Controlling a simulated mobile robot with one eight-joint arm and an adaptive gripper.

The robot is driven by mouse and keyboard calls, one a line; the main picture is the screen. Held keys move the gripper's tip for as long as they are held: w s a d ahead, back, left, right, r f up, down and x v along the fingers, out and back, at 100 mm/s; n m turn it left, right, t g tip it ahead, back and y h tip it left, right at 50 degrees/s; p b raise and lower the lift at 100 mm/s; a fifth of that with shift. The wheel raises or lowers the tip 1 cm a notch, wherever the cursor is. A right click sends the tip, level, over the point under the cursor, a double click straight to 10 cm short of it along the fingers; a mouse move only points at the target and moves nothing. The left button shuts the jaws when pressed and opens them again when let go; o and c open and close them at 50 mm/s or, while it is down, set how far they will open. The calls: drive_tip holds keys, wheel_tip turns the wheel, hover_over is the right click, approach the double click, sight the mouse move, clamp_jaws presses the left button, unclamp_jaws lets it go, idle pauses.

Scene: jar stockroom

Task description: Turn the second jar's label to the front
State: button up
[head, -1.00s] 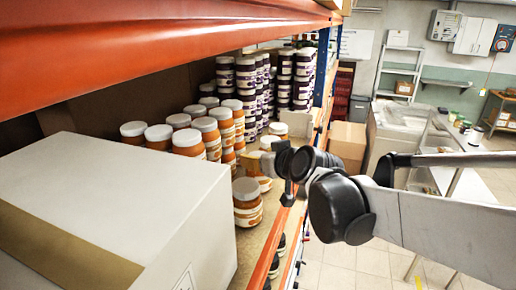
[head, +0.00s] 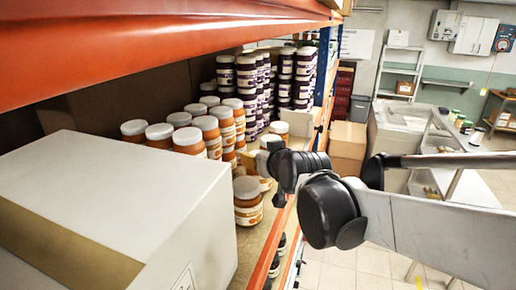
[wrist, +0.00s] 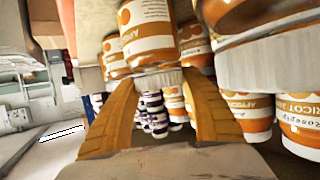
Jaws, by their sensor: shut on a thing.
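Apricot jars with white lids and orange-and-white labels stand on the shelf. In the head view, the nearest front jar (head: 247,203) stands alone just before my gripper (head: 262,161). A second jar (head: 266,184) shows in part behind it, its top hidden by my gripper. A third lid (head: 279,128) shows beyond. In the wrist view the picture is upside down. My gripper's tan fingers (wrist: 162,84) close on either side of a jar's white lid (wrist: 155,79). That jar's orange label (wrist: 149,28) shows print towards the wrist camera.
A large white carton (head: 110,200) fills the shelf at the near left. Rows of apricot jars (head: 188,140) stand behind the front jars, with purple-labelled jars (head: 246,75) beyond. An orange shelf beam (head: 150,45) runs overhead.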

drive_tip(key=shift+f, duration=0.1)
drive_tip(key=o, duration=1.5)
drive_tip(key=shift+c, duration=0.2)
drive_tip(key=shift+s, duration=0.1)
drive_tip(key=v, duration=1.2)
drive_tip(key=shift+o, duration=0.3)
drive_tip(key=shift+f, duration=0.1)
